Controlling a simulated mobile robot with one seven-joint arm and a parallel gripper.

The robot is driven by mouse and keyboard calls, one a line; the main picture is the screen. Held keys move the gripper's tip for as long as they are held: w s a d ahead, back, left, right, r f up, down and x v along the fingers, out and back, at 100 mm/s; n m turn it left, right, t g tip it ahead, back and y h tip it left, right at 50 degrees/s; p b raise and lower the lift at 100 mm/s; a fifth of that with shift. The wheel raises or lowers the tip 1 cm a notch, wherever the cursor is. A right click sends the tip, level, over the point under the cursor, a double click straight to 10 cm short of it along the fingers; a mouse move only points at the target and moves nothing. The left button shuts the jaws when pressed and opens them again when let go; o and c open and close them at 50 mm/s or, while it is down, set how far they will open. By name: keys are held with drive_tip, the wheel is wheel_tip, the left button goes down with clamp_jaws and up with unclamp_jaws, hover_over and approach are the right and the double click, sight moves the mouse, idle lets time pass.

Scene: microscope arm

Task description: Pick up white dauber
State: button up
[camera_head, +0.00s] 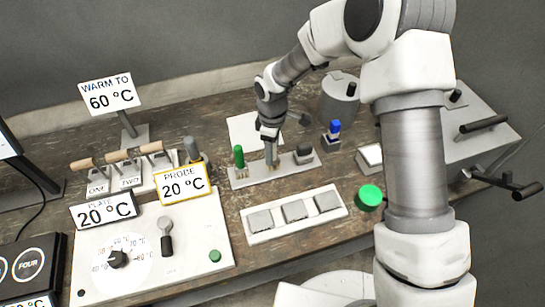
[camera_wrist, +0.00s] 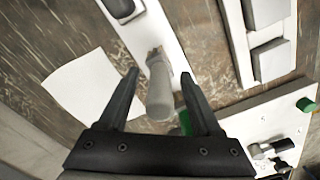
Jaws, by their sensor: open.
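The white dauber (camera_wrist: 160,92) looks pale grey in the wrist view. It stands on a light rack (camera_wrist: 166,30) and lies between my fingers, with gaps showing on both sides. My gripper (camera_wrist: 160,75) is open around it, and I see no finger touching it.
A green dauber (camera_head: 239,156) stands left of my gripper on the rack, and a dark-topped block (camera_head: 303,153) stands right. A tray with grey squares (camera_head: 295,212) lies in front. White paper (camera_wrist: 88,92) lies beside the rack.

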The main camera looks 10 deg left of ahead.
clamp_jaws()
idle(0.3)
idle(0.3)
drive_tip(key=shift+r, duration=0.45)
drive_tip(key=r, duration=0.2)
drive_tip(key=r+b, duration=0.1)
drive_tip(key=shift+s+d+r, duration=0.2)
drive_tip(key=shift+d+r, duration=0.15)
drive_tip(key=s+d+r+b, duration=0.1)
drive_tip(key=s+d+r, duration=0.5)
drive_tip(key=s+d, duration=0.1)
drive_tip(key=shift+s+d+r, duration=0.2)
drive_tip(key=shift+d, duration=0.25)
